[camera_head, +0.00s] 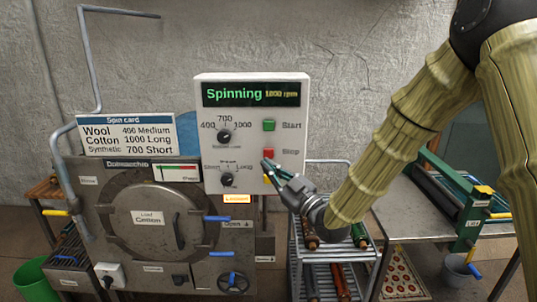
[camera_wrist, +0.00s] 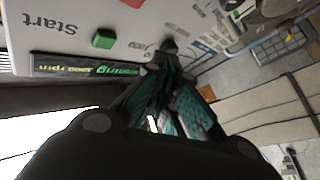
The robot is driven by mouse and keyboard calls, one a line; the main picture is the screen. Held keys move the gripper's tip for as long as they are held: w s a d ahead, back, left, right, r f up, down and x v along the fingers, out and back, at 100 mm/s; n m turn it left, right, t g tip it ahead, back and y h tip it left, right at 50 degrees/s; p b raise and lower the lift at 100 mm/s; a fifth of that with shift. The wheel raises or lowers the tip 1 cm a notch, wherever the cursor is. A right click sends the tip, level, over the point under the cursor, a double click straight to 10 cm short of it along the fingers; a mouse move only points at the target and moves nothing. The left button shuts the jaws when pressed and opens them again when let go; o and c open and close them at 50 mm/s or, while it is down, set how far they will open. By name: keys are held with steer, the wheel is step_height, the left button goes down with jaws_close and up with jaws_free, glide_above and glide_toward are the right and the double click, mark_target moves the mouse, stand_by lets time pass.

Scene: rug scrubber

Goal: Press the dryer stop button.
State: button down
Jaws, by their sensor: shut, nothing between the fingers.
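The white control panel (camera_head: 212,125) carries a green Start button (camera_head: 268,125), a red Stop button (camera_head: 268,153) below it, and two black dials. I cannot tell whether the tips touch the panel. The wrist view, turned over, shows my gripper's tips (camera_wrist: 168,47) near the panel, with the green button (camera_wrist: 104,40) to their left and the red button (camera_wrist: 133,3) at the top edge.
The dryer's round door (camera_head: 148,222) has a "Load Cotton" label. A spin card (camera_head: 125,135) stands on the machine. A small orange lit label (camera_head: 236,199) shows below the panel. A metal rack (camera_head: 335,258) with rolls stands below my arm. A green roller machine (camera_head: 465,205) is at right.

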mark_target(270, 156)
steer(key=shift+w, duration=3.45)
steer(key=shift+w+b, duration=0.75)
steer(key=shift+w, duration=0.1)
steer(key=shift+s, duration=0.2)
steer(key=shift+s+b, duration=0.35)
steer(key=shift+s, duration=0.35)
steer(key=shift+s+b, duration=0.75)
steer(key=shift+s, duration=1.75)
